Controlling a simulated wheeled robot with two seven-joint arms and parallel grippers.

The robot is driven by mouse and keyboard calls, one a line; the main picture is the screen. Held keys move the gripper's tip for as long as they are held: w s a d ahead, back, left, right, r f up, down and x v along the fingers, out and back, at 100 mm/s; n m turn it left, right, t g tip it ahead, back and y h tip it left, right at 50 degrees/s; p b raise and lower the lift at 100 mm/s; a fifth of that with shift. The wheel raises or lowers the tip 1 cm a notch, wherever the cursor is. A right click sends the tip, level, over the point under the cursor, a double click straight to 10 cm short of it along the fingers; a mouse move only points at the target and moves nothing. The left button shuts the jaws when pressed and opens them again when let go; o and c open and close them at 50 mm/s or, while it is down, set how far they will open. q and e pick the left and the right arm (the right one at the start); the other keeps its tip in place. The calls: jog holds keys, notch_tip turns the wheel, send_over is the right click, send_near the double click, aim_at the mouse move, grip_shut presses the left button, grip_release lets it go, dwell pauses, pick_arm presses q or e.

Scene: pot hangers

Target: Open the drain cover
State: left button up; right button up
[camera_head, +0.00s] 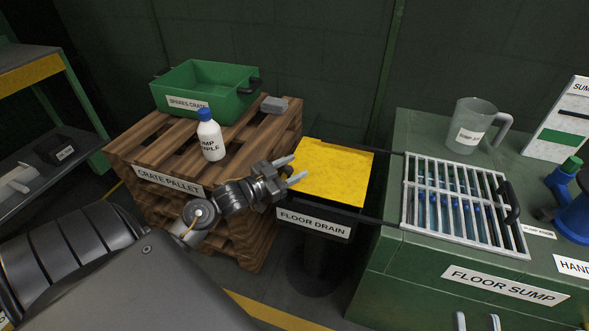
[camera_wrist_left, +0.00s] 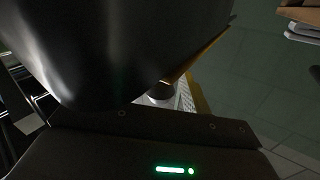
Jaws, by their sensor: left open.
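The yellow drain cover (camera_head: 333,172) lies flat on top of the black stand labelled FLOOR DRAIN (camera_head: 313,223). My left gripper (camera_head: 291,169) is open and empty at the cover's left edge, its two fingertips pointing right toward the yellow surface. I cannot tell whether the fingertips touch the cover. My right gripper (camera_head: 478,322) shows only as two pale fingertips, spread apart, at the bottom edge of the head view, in front of the sump. The left wrist view is mostly filled by dark bodies, and the cover is not clearly seen there.
The green FLOOR SUMP (camera_head: 400,270) stands right of the drain, with a metal grate (camera_head: 463,207) and a jug (camera_head: 470,125) on top. Left of the drain, the wooden pallet stack (camera_head: 150,150) carries a green crate (camera_head: 205,90) and a white bottle (camera_head: 210,140).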

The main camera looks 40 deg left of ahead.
pick_arm(q)
jog(key=shift+w+d, duration=0.1)
jog(key=shift+w, duration=0.35)
pick_arm(e)
jog(key=shift+r, duration=0.2)
